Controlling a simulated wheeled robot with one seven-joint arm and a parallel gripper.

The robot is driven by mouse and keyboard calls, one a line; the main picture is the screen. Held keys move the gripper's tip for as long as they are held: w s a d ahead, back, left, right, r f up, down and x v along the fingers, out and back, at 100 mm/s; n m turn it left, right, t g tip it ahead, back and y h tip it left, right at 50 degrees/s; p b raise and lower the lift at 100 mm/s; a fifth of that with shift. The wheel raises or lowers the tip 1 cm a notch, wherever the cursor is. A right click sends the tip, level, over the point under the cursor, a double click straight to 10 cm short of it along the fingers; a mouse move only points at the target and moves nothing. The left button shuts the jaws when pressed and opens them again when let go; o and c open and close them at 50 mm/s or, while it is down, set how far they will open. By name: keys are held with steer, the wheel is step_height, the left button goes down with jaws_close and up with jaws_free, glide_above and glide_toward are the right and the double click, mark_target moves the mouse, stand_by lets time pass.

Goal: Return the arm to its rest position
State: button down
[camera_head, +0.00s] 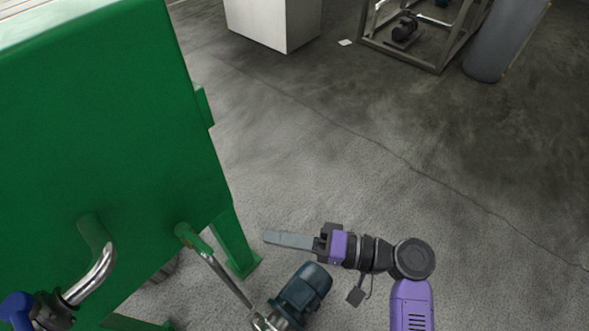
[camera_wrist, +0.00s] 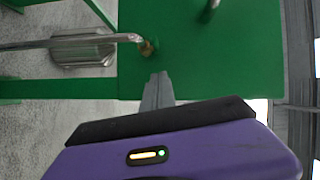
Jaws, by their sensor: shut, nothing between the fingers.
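My gripper (camera_head: 268,238) is in the lower middle of the head view, at the end of my purple and black arm. Its grey fingers are together with nothing between them, and they point left toward the green tank (camera_head: 95,120). The fingers are apart from the tank's leg and above the floor. In the wrist view, the gripper's fingertips (camera_wrist: 160,78) show in front of the green tank wall (camera_wrist: 220,70). The gap between fingertips and wall cannot be judged.
A blue motor (camera_head: 302,290) sits below my gripper, beside a metal pipe (camera_head: 228,280) from the tank. A bent pipe and blue-handled valve (camera_head: 20,308) are lower left. A white box (camera_head: 270,25) and metal frame (camera_head: 440,55) stand far back. Floor to the right is clear.

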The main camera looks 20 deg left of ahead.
steer(key=w+d+f+m+t+h, duration=0.4)
steer(key=w+d+m+t+h, duration=0.15)
steer(key=w+t, duration=0.45)
steer(key=s+d+t+h, duration=0.3)
steer(key=s+d+h, duration=0.1)
steer(key=d, duration=0.5)
steer(key=s+d+t+h, duration=0.4)
steer(key=d, duration=0.5)
steer(key=s+d+r+n+h, duration=0.1)
steer(key=s+d+r, duration=0.2)
steer(key=s, duration=0.4)
steer(key=s+d+r+h, duration=0.2)
steer(key=s, duration=0.6)
steer(key=s+d+r+n+h, duration=0.1)
steer(key=s+d+r, duration=0.2)
steer(key=s, duration=0.4)
step_height(320, 180, up, 19)
steer(key=p, duration=1.9)
steer(key=shift+s, duration=0.25)
steer(key=shift+a, duration=0.1)
